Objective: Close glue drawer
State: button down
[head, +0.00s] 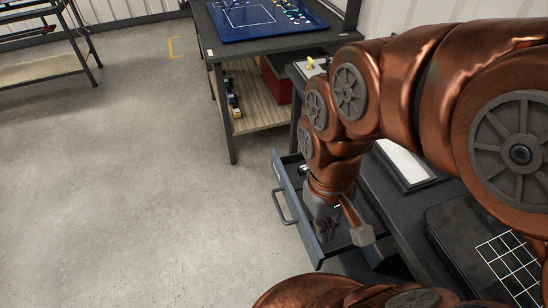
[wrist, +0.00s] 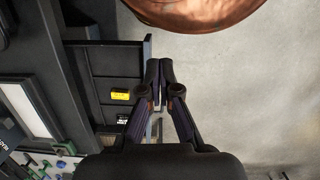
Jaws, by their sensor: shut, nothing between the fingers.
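The drawer (head: 291,205) stands pulled out from the dark workbench, with a blue-grey front and a bar handle (head: 284,207) facing left. In the wrist view the open drawer (wrist: 109,63) has dark compartments, with a small yellow item (wrist: 120,94) in one. No glue label can be read. My gripper (head: 329,228) points down at the drawer in the head view and partly hides its inside. In the wrist view my gripper (wrist: 159,68) is shut and empty, with its fingertips close to the drawer's front edge. I cannot tell whether they touch it.
The workbench (head: 402,225) carries a white-topped panel (head: 403,163) and a black case with a white grid (head: 510,265). Another table (head: 233,60) with a blue board (head: 262,18) stands behind, with a red box (head: 275,82) below. The grey floor (head: 130,190) left of the drawer is clear.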

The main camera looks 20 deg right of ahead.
jog(key=w+a+f+n+t+h+b, duration=0.15)
jog(key=w+f+n+b, duration=0.35)
jog(key=w, duration=0.7)
jog(key=w+a+f+n+h+b, duration=0.1)
jog(key=w+a+f+n+b, duration=0.35)
jog(key=w, duration=0.65)
jog(key=w+a+f+n+h+b, duration=0.1)
jog(key=w+f+n+h+b, duration=0.3)
jog(key=w+n, duration=0.6)
jog(key=m+y+p, duration=0.2)
jog(key=p, duration=0.1)
send_near(276, 176)
notch_tip(276, 176, down, 4)
jog(key=shift+s+d+f, duration=0.1)
jog(key=shift+d, duration=0.35)
jog(key=shift+s+d+f, duration=0.1)
jog(key=shift+s+d, duration=0.05)
jog(key=shift+d, duration=0.3)
jog(key=shift+d+p, duration=0.15)
jog(key=shift+p, duration=0.15)
